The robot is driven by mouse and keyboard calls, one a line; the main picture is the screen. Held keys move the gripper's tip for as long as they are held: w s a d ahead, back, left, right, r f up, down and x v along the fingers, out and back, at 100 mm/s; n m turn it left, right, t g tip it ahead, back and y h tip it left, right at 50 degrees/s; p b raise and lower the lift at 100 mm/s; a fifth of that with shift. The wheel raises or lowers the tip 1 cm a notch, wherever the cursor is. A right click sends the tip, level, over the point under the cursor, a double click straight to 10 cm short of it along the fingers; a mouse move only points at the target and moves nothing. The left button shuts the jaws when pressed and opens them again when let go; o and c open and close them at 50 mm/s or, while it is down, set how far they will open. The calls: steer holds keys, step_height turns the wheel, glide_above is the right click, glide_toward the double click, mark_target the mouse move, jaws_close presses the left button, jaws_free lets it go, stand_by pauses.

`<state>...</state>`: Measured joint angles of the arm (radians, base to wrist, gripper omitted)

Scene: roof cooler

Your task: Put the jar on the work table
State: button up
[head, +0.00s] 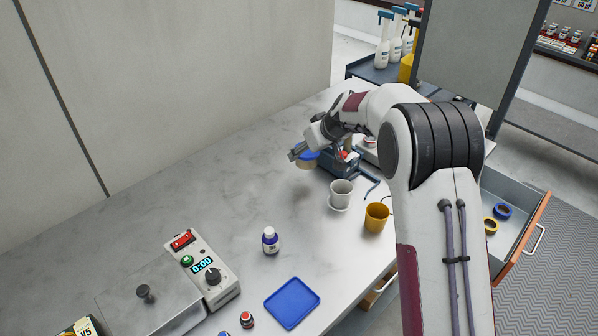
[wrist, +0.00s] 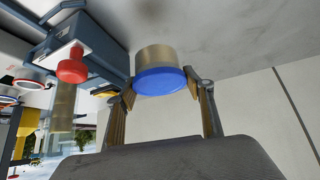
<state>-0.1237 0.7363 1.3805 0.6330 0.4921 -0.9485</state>
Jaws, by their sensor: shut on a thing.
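The jar is a short, tan, round thing with a blue lid. In the wrist view the jar (wrist: 160,75) sits between the two fingers of my gripper (wrist: 165,95), which is shut on it. The lid side faces the wrist camera. In the head view the jar (head: 308,160) is partly hidden by my gripper (head: 300,155). It appears held above the grey work table (head: 190,180), with a faint shadow on the table below.
A white cup on a saucer (head: 340,193), a yellow cup (head: 376,217) and a dark blue box (head: 338,164) stand near my gripper. A white bottle with a purple label (head: 270,240), a blue tray (head: 292,302) and a control box (head: 203,270) are nearer. The table's left middle is clear.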

mark_target(310, 164)
steer(key=shift+f, duration=1.1)
steer(key=shift+f, duration=1.9)
steer(key=shift+f, duration=0.15)
steer(key=o, duration=1.3)
steer(key=shift+c, duration=0.2)
steer(key=shift+r, duration=0.2)
steer(key=shift+v, duration=1.15)
steer(key=shift+s+d+r, duration=0.1)
steer(key=shift+r, duration=1.75)
steer(key=shift+s+r, duration=0.1)
steer(key=shift+r, duration=1.8)
